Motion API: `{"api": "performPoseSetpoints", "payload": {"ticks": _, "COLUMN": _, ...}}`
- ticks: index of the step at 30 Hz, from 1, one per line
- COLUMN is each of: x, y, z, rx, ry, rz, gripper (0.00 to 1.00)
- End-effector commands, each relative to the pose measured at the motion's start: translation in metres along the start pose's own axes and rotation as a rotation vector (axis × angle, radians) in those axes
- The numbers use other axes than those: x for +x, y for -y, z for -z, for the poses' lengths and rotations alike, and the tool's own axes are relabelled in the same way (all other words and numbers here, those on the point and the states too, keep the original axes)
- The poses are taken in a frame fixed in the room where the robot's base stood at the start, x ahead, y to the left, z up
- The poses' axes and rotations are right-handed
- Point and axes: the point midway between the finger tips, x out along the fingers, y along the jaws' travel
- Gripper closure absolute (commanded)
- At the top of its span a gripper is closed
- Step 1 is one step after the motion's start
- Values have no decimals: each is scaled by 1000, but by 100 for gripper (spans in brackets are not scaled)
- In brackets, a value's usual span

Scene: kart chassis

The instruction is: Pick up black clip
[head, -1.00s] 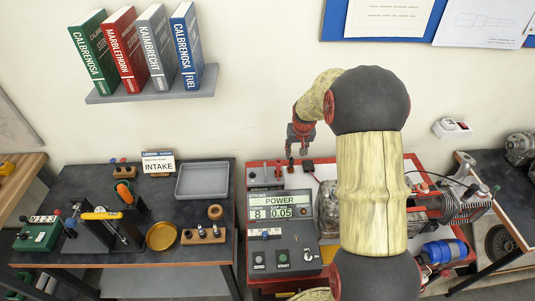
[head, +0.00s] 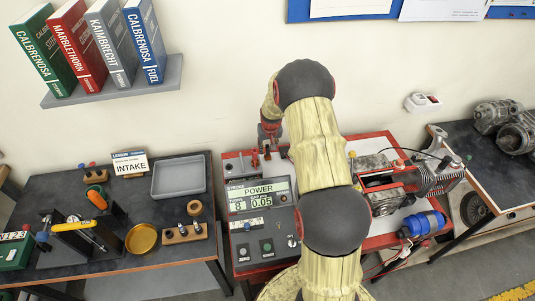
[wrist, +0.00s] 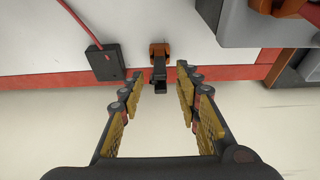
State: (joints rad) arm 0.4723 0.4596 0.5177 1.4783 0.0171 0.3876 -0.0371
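A small black clip (wrist: 159,72) with an orange-brown block (wrist: 160,49) at its far end sits at the red edge of the bench in the wrist view. My gripper (wrist: 158,88) is open. Its padded fingers stand on either side of the clip's near end, with a gap on both sides. I cannot tell the height between fingers and clip. In the head view my gripper (head: 268,140) is at the back edge of the red-rimmed bench (head: 367,246), and the clip is too small to make out surely there.
A black box (wrist: 106,62) with a red cable lies just left of the clip. A grey housing (wrist: 258,22) is at the upper right. In the head view a control panel (head: 262,225) and an engine (head: 385,188) stand on the bench. The wall is close behind.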

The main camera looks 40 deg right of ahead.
Motion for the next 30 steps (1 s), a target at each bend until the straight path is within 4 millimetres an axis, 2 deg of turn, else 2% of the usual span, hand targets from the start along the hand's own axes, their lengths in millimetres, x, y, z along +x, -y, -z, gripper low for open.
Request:
{"api": "performPoseSetpoints", "payload": {"ticks": 8, "x": 5, "y": 0, "z": 1, "rx": 0, "ry": -2, "rz": 0, "gripper": 67}}
{"api": "performPoseSetpoints", "payload": {"ticks": 25, "x": 4, "y": 0, "z": 1, "rx": 0, "ry": -1, "rz": 0, "gripper": 100}}
{"api": "performPoseSetpoints", "payload": {"ticks": 30, "x": 4, "y": 0, "z": 1, "rx": 0, "ry": -1, "rz": 0, "gripper": 100}}
